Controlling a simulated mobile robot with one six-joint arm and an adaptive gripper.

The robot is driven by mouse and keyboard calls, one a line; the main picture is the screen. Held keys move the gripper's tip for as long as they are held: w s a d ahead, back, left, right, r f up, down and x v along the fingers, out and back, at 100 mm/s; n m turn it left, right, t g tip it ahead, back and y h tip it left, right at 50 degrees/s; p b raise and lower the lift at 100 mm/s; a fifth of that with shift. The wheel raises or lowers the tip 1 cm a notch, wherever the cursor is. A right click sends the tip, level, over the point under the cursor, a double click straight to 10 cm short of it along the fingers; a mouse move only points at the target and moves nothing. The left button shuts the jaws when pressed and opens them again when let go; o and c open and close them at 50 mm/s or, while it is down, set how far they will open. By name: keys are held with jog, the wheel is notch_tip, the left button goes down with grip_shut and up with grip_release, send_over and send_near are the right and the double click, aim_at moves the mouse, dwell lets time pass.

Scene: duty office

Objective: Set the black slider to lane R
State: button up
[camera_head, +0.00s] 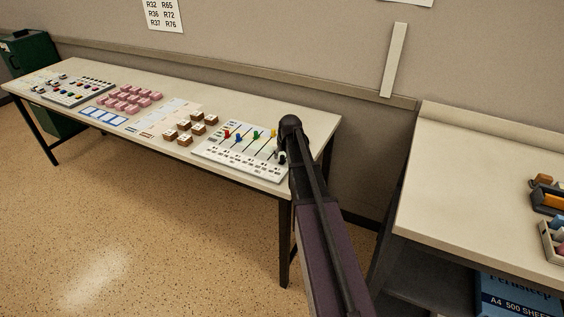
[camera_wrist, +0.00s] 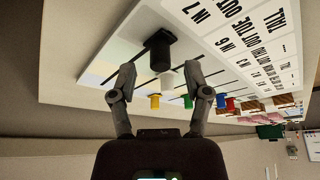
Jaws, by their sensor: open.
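The black slider (camera_wrist: 159,49) stands on the white slider panel (camera_wrist: 121,52), upper middle in the wrist view. My gripper (camera_wrist: 160,68) is open, one finger on either side of the gap in front of the black slider. No contact shows, and I cannot tell whether the knob is between the fingertips or just beyond them. A white knob (camera_wrist: 165,78) shows close below the black one in the picture. In the head view the panel (camera_head: 215,153) is at the table's right end, and my arm covers its right edge and most of my gripper. No lane R mark is readable.
Yellow (camera_wrist: 155,101), green (camera_wrist: 187,101), blue (camera_wrist: 221,101) and red (camera_wrist: 231,103) sliders share the panel. Brown blocks (camera_head: 184,140) and pink blocks (camera_head: 130,98) are farther left on the table. A second table (camera_head: 460,190) stands at the right.

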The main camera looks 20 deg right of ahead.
jog(key=shift+b+x, duration=0.7)
jog(key=shift+x, duration=0.35)
